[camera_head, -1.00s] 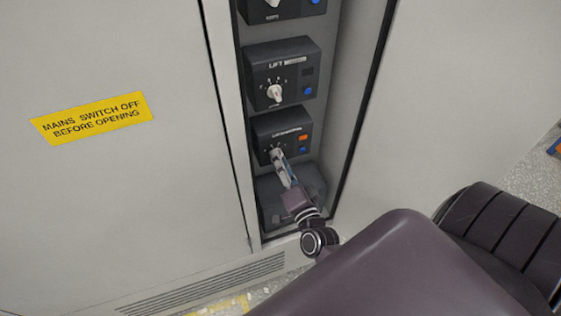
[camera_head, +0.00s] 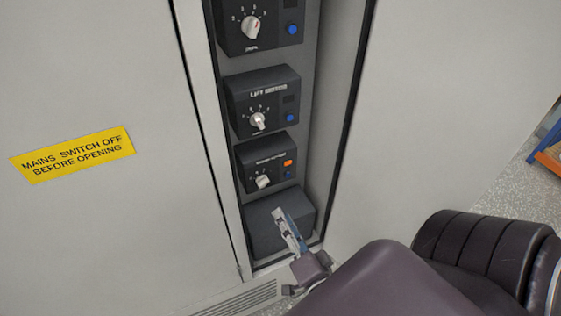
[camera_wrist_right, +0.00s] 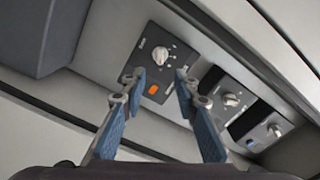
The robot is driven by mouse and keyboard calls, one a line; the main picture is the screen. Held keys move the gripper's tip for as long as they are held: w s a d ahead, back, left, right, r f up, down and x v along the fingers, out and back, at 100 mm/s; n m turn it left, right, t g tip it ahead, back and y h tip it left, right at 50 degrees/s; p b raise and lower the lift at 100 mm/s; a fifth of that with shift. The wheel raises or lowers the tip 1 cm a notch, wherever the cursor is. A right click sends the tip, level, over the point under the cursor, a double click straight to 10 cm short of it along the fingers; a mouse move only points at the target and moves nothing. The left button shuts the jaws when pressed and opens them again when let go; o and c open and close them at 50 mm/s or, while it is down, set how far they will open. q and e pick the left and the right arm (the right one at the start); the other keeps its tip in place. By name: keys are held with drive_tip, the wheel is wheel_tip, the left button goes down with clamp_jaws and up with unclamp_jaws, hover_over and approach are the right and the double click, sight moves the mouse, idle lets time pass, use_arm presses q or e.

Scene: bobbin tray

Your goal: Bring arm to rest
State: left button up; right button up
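My right gripper (camera_head: 279,214) is in front of the plain dark box at the bottom of the cabinet recess, below the lowest dial box (camera_head: 268,163). In the right wrist view (camera_wrist_right: 160,77) its two blue-padded fingers stand apart with nothing between them. My left gripper is not in view.
Two more dial boxes (camera_head: 262,100) sit above in the narrow recess. Cabinet panels flank the recess on both sides; the left one carries a yellow warning label (camera_head: 72,155). A blue and orange object (camera_head: 548,150) shows at the right edge, with speckled floor around it.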

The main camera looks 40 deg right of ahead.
idle(0.5)
drive_tip(key=s+a+f+n+g+y, duration=0.2)
drive_tip(key=s+a+f+n+g, duration=0.1)
drive_tip(key=f, duration=0.7)
drive_tip(key=s+a+f+n+g+y, duration=0.1)
drive_tip(key=s+a+f+n+g, duration=0.15)
drive_tip(key=f, duration=0.75)
drive_tip(key=s+a+f+n+g+y, duration=0.2)
drive_tip(key=s+a+f+n, duration=0.15)
drive_tip(key=f, duration=0.65)
drive_tip(key=s+d+f+n+g, duration=0.1)
drive_tip(key=s+f+n+g, duration=0.3)
drive_tip(key=s+f, duration=0.4)
drive_tip(key=s+d+f+n+g, duration=0.2)
drive_tip(key=s+f+n+g, duration=0.2)
drive_tip(key=s+f, duration=0.4)
drive_tip(key=s+g, duration=0.1)
drive_tip(key=s, duration=0.5)
drive_tip(key=shift+s+f+h, duration=0.25)
drive_tip(key=shift+s+h, duration=0.05)
drive_tip(key=shift+s, duration=0.05)
